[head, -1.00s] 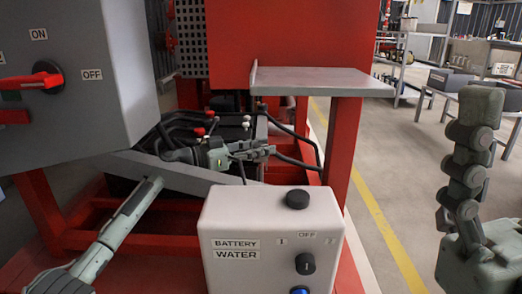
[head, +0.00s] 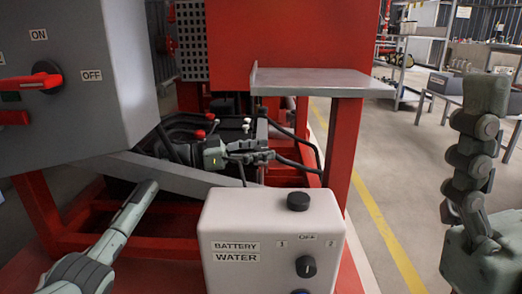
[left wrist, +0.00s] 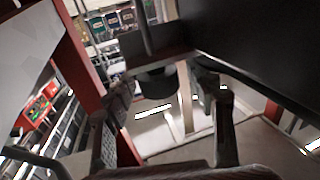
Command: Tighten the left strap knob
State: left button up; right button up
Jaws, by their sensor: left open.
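My left gripper (head: 266,152) reaches in from the left, behind the white control box, among dark hoses or cables over the red frame. Its fingers are open and point right. In the left wrist view a dark round knob-like part (left wrist: 155,82) hangs under a flat bracket, between and beyond the two open fingers (left wrist: 170,95). It appears apart from both fingers. I cannot tell for sure that it is the left strap knob. In the head view the strap knob is not clearly seen near the fingers.
The white box (head: 225,220) with battery and water labels stands in front. A grey cabinet (head: 60,110) with a red switch is at left. A grey shelf (head: 310,82) on a red post (head: 343,150) overhangs at right. Small red and white caps (head: 199,133) show behind the gripper.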

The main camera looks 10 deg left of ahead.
pick_arm(q)
jog(key=v, duration=1.2)
jog(key=shift+s, duration=0.1)
